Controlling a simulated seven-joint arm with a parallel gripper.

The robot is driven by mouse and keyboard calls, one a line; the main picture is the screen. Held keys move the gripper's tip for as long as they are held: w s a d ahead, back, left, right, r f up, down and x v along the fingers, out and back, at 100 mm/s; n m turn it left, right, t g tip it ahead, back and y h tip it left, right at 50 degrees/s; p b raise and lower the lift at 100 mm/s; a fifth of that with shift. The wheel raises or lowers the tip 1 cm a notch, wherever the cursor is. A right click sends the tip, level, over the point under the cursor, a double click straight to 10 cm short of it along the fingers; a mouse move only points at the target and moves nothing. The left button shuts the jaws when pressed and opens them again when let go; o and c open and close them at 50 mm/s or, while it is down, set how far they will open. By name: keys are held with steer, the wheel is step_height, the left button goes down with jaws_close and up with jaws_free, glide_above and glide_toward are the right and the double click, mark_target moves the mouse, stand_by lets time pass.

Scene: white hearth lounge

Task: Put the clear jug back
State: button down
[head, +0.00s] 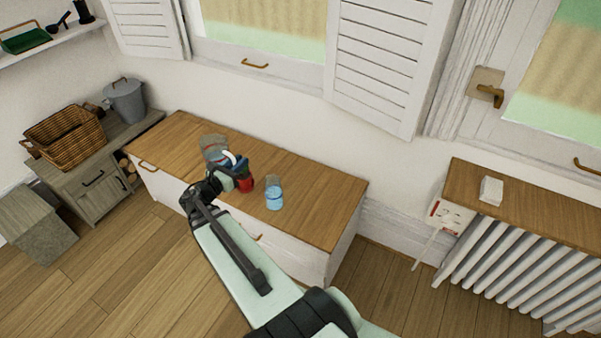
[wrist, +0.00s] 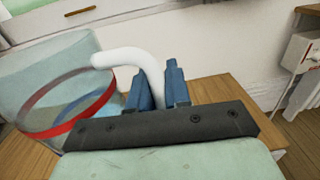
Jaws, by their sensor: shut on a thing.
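The clear jug (head: 213,148) has a red band and a white handle. It is over the left-middle part of the wooden bench top (head: 322,190). In the wrist view the jug (wrist: 50,75) fills the left side and looks tilted in the picture. My gripper (head: 238,164) is to the right of the jug's body. In the wrist view its blue fingers (wrist: 160,88) are shut on the white handle. A glass with blue liquid (head: 274,195) stands on the bench to the right. The arm partly hides the jug's base, so I cannot tell whether it touches the bench.
A small red thing (head: 246,184) is partly hidden beside my gripper. A grey cabinet at the left bears a wicker basket (head: 65,138) and a lidded metal pail (head: 125,100). A radiator (head: 515,265) is at the right. The bench's right end is clear.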

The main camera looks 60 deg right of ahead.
steer(key=s+d+f+m+g+y, duration=0.1)
steer(key=s+d+f+m+g, duration=0.3)
steer(key=s+d, duration=0.9)
steer(key=s+d+f+g+y, duration=0.1)
steer(key=s+d+f+g, duration=0.2)
steer(key=s+d+f, duration=0.9)
steer(key=w+d+f+n+t+h, duration=0.15)
steer(key=w+d+n+t, duration=0.35)
steer(key=w+d+t, duration=0.65)
steer(key=shift+w+d+f+g+h, duration=0.1)
steer(key=shift+w+d+f+g, duration=0.3)
steer(key=shift+f, duration=1.1)
steer(key=shift+w+d+f+g+h, duration=0.1)
steer(key=shift+w+f+g, duration=0.35)
steer(key=shift+f, duration=1.05)
steer(key=shift+w+d+f+g+h, duration=0.15)
steer(key=shift+f+g, duration=0.45)
steer(key=shift+f, duration=0.9)
steer(key=shift+f, duration=0.1)
steer(key=c, duration=1.1)
jaws_free()
steer(key=shift+f, duration=0.1)
